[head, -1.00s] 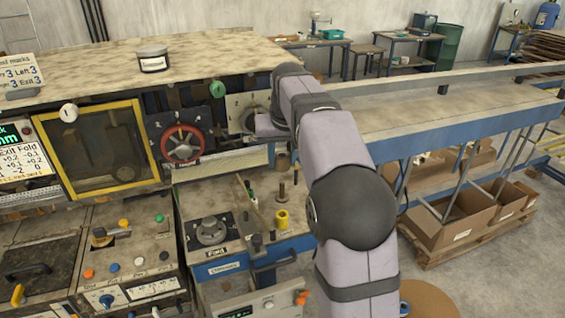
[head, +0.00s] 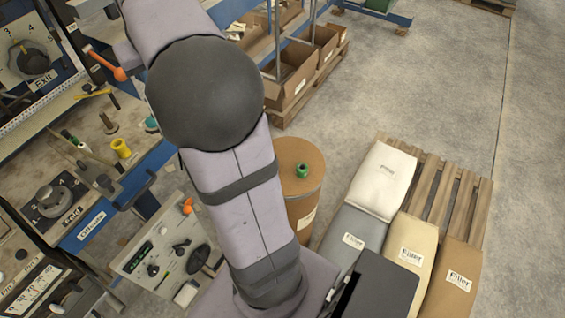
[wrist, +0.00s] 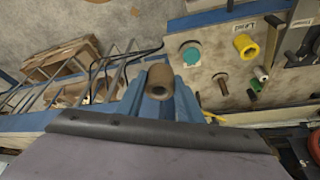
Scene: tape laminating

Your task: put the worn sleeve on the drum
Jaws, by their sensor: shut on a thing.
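The worn sleeve is a brown, hollow cylinder (wrist: 160,81) at the middle of the wrist view. My gripper (wrist: 158,91) is shut on it, with a blue finger on each side. The sleeve's open end shows beyond the fingers. In the head view my arm hides the gripper and the sleeve. The drum (head: 302,199) is a tall brown barrel standing on the floor, right of my arm in the head view. A small green ring-shaped piece (head: 302,171) rests on its flat top. The drum does not show clearly in the wrist view.
A yellow sleeve (head: 121,148), a short dark post (head: 108,124) and a teal piece (head: 152,124) are on the bench; the yellow sleeve also shows in the wrist view (wrist: 244,46). Filler sacks (head: 384,181) on a pallet lie right of the drum. Cardboard boxes (head: 294,83) stand behind it.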

